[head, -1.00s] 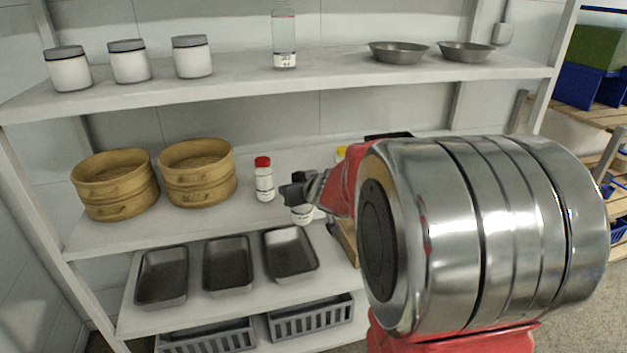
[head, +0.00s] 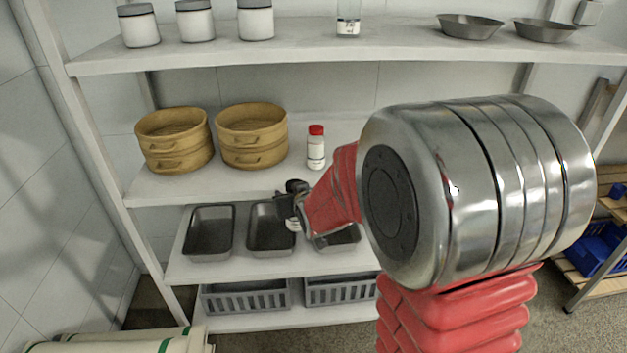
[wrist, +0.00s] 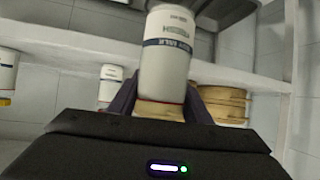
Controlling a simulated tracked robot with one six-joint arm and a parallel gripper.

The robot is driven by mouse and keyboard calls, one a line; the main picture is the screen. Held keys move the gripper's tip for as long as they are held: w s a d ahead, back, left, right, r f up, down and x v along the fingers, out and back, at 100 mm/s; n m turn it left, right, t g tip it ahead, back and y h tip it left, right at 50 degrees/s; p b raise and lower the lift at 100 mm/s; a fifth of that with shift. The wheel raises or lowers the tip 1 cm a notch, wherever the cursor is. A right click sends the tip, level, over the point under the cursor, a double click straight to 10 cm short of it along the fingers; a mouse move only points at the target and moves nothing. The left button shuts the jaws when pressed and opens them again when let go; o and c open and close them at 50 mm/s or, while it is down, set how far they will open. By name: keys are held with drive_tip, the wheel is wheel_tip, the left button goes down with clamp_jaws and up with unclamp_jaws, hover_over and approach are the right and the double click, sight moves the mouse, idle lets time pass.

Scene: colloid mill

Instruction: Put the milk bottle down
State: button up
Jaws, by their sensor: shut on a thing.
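My gripper (head: 287,202) is shut on a white milk bottle (wrist: 166,62), whose blue band and MILK lettering appear upside down in the wrist view. In the head view only a small white part of the bottle (head: 293,225) shows below my gripper; the rest is hidden. My gripper is below the middle shelf's front edge in the picture, with the lower shelf's trays behind it. The bottle's gap to any shelf cannot be told.
A red-capped bottle (head: 316,148) and two bamboo steamers (head: 174,140) (head: 252,136) stand on the middle shelf (head: 190,188). Dark trays (head: 209,232) (head: 271,230) lie on the lower shelf (head: 200,272). Grey crates (head: 245,297) sit underneath. Jars (head: 196,20) line the top shelf.

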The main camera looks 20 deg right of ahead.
drive_tip(key=a+f, duration=0.2)
drive_tip(key=a, duration=0.4)
drive_tip(key=shift+s+a+f+n+y, duration=0.15)
drive_tip(key=shift+s+a+n+y, duration=0.05)
drive_tip(key=shift+n+y, duration=0.2)
drive_tip(key=shift+a, duration=0.15)
